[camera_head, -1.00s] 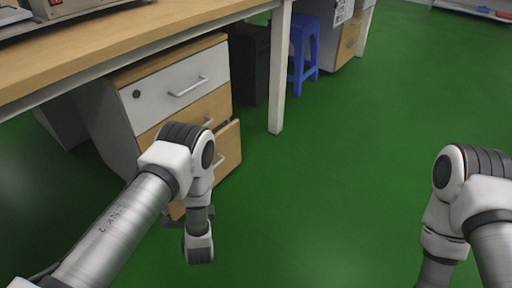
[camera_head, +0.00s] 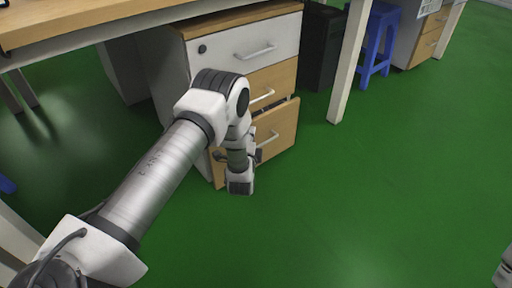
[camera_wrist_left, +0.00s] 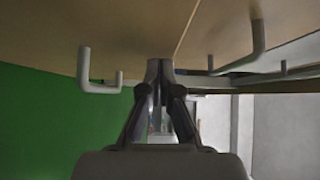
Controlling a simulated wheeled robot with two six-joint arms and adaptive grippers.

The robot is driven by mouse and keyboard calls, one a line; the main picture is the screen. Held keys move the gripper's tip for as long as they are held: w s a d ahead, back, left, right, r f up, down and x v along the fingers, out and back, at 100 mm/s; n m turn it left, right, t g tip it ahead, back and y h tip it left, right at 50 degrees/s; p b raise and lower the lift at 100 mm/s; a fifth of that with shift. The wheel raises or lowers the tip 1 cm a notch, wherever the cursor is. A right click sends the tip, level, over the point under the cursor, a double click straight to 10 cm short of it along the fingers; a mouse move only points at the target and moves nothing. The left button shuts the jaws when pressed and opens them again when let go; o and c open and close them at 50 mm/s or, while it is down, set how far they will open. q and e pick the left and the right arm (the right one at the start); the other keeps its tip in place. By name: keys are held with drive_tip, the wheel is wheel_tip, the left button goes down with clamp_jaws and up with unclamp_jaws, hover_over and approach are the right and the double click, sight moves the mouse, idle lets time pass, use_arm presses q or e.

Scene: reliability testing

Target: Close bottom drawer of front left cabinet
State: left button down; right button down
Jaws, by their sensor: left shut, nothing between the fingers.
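The front left cabinet (camera_head: 176,80) stands under the table, with a white top drawer and two wooden drawers below it. Its bottom drawer (camera_head: 279,128) has a wooden front and a pale bar handle, and stands out a little from the cabinet. My left gripper is largely hidden behind its own wrist in the head view, in front of the bottom drawer's left part. In the left wrist view my left gripper (camera_wrist_left: 160,72) is shut and empty, its tips close to wooden drawer fronts (camera_wrist_left: 130,25). Contact cannot be told. My right gripper is out of view.
The wooden tabletop (camera_head: 75,18) overhangs the cabinet, and a white table leg (camera_head: 350,65) stands to its right. A black box (camera_head: 321,48) and a blue stool (camera_head: 377,42) are beyond. The green floor (camera_head: 390,190) in front is clear.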

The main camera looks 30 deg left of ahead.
use_arm(q)
drive_tip(key=shift+a+r, duration=0.1)
drive_tip(key=shift+a, duration=0.05)
drive_tip(key=shift+w+a, duration=0.15)
drive_tip(key=shift+a, duration=0.1)
drive_tip(key=a, duration=0.1)
drive_tip(key=w+a+p, duration=0.1)
drive_tip(key=a, duration=0.1)
drive_tip(key=shift+w+a+r, duration=0.15)
drive_tip(key=shift+w+a, duration=0.05)
drive_tip(key=shift+a, duration=0.05)
